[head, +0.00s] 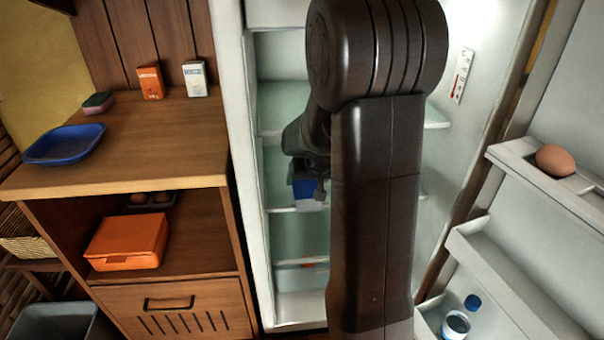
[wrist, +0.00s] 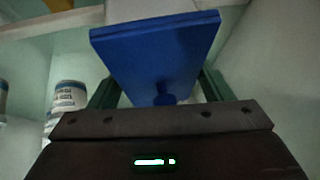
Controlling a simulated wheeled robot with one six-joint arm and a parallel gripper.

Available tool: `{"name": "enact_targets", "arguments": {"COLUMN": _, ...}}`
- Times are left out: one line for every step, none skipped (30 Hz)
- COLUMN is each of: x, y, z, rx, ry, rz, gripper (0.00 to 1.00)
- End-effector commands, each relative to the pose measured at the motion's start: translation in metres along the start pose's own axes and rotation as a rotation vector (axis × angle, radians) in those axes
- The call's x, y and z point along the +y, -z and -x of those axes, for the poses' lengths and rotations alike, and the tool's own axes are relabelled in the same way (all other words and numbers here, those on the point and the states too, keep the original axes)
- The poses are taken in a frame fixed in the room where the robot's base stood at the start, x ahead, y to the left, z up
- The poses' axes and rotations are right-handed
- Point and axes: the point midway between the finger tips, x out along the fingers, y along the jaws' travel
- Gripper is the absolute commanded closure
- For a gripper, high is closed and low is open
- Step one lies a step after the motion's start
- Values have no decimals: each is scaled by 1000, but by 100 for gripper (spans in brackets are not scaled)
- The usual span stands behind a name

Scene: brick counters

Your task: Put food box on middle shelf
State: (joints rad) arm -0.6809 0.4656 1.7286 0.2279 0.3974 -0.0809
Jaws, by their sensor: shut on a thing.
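The food box (head: 304,187), with a blue lid and a pale body, is inside the open fridge (head: 299,240) at about the level of a middle glass shelf. It also shows in the wrist view (wrist: 155,52), with its blue lid facing the camera. My gripper (wrist: 158,90) is shut on the box, one dark green finger on each side. In the head view my arm covers most of the gripper and part of the box. I cannot tell whether the box touches the shelf.
White containers (wrist: 69,97) stand to the left in the wrist view. The open fridge door at right holds an egg (head: 555,159) and a blue-capped bottle (head: 458,322). At left, the wooden counter carries a blue tray (head: 65,144); an orange box (head: 127,242) sits below.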

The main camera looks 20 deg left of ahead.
Motion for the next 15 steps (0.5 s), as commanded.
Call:
{"name": "enact_targets", "arguments": {"x": -2, "y": 6, "z": -5, "rx": 0, "ry": 0, "rz": 3, "gripper": 51}}
{"name": "enact_targets", "arguments": {"x": -3, "y": 10, "z": -8, "rx": 1, "ry": 0, "rz": 2, "gripper": 51}}
{"name": "enact_targets", "arguments": {"x": -4, "y": 14, "z": -10, "rx": 1, "ry": 0, "rz": 1, "gripper": 51}}
{"name": "enact_targets", "arguments": {"x": -5, "y": 17, "z": -12, "rx": 0, "ry": 0, "rz": 1, "gripper": 51}}
{"name": "enact_targets", "arguments": {"x": -6, "y": 20, "z": -14, "rx": 0, "ry": 1, "rz": 1, "gripper": 51}}
{"name": "enact_targets", "arguments": {"x": -7, "y": 23, "z": -16, "rx": 0, "ry": 0, "rz": 2, "gripper": 51}}
{"name": "enact_targets", "arguments": {"x": -7, "y": 26, "z": -18, "rx": 1, "ry": 0, "rz": 2, "gripper": 51}}
{"name": "enact_targets", "arguments": {"x": -8, "y": 28, "z": -19, "rx": 1, "ry": 0, "rz": 2, "gripper": 51}}
{"name": "enact_targets", "arguments": {"x": -8, "y": 27, "z": -20, "rx": 2, "ry": 0, "rz": 2, "gripper": 51}}
{"name": "enact_targets", "arguments": {"x": -7, "y": 26, "z": -20, "rx": 2, "ry": 0, "rz": 1, "gripper": 51}}
{"name": "enact_targets", "arguments": {"x": -7, "y": 26, "z": -20, "rx": 2, "ry": 0, "rz": 1, "gripper": 51}}
{"name": "enact_targets", "arguments": {"x": -7, "y": 26, "z": -20, "rx": 2, "ry": 0, "rz": 1, "gripper": 51}}
{"name": "enact_targets", "arguments": {"x": -7, "y": 26, "z": -20, "rx": 1, "ry": 0, "rz": 1, "gripper": 51}}
{"name": "enact_targets", "arguments": {"x": -7, "y": 26, "z": -20, "rx": 1, "ry": 0, "rz": 1, "gripper": 51}}
{"name": "enact_targets", "arguments": {"x": -7, "y": 26, "z": -20, "rx": 1, "ry": 0, "rz": 1, "gripper": 51}}
